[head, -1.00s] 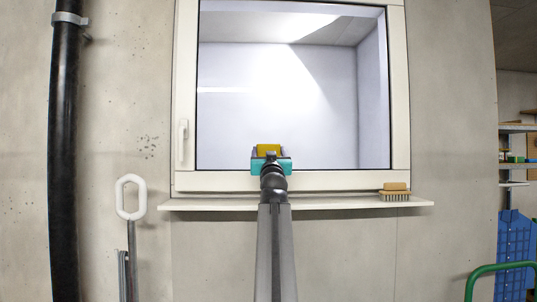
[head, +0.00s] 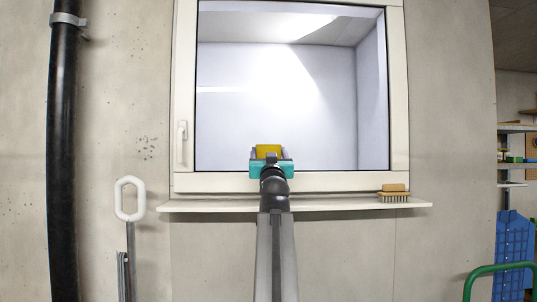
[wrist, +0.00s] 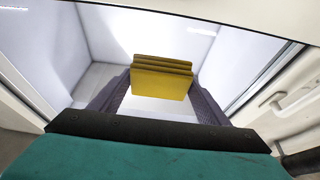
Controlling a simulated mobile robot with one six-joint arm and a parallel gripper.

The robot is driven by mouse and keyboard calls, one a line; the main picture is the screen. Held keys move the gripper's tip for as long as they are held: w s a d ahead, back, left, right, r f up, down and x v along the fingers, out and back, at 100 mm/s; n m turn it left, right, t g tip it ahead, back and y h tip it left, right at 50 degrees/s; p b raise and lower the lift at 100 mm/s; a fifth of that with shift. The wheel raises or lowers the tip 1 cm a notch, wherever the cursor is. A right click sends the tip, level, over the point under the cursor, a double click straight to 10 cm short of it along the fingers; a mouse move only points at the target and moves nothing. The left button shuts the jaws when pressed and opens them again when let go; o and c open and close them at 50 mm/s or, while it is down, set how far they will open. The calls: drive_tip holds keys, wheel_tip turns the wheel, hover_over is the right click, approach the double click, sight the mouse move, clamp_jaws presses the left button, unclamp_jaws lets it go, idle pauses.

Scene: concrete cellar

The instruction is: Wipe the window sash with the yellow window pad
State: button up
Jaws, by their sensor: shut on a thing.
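The window sash (head: 399,100) is a white frame around a glass pane, with a handle (head: 182,143) on its left side. My gripper (head: 270,152) is in front of the lower middle of the pane, just above the bottom rail. It is shut on the yellow window pad (head: 268,151). In the wrist view the pad (wrist: 161,78) is a ridged yellow block between the two dark fingers, facing the window. I cannot tell whether the pad touches the glass or the sash.
A pale sill (head: 330,205) runs below the window, with a wooden brush (head: 394,193) at its right end. A black pipe (head: 64,150) and a white loop handle (head: 130,199) stand left. A green rail (head: 500,268), blue crate (head: 514,250) and shelves are right.

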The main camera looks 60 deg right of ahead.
drive_tip(key=shift+s+a, duration=0.1)
drive_tip(key=shift+a, duration=0.05)
drive_tip(key=shift+s+a, duration=0.85)
drive_tip(key=shift+a, duration=0.3)
drive_tip(key=shift+r, duration=0.1)
